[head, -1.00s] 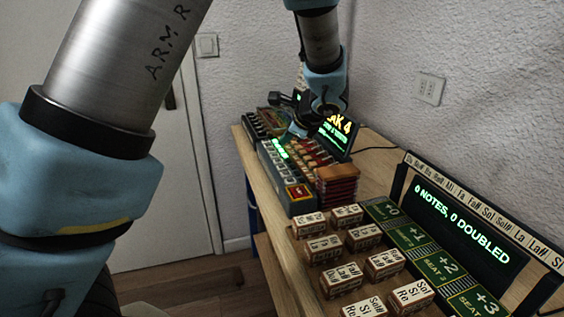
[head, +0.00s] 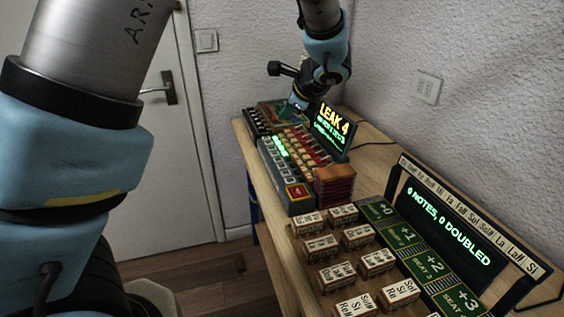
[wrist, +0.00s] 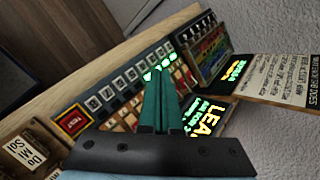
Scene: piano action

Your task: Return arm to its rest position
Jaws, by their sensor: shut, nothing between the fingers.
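My gripper (head: 297,104) hangs over the far part of the bench, above the device with green-lit keys (head: 280,148). In the wrist view its two teal fingers (wrist: 159,78) lie together, shut and empty. They cover part of the keys behind them, so their exact height above the device is hard to tell. My arm comes down from the top of the head view, and a larger part of it fills the left side.
Nearer are a brown stack (head: 334,187), several note-labelled blocks (head: 340,243), a green seat board (head: 427,264) and a "0 NOTES, 0 DOUBLED" screen (head: 448,235). A textured wall (head: 470,50) bounds the right side.

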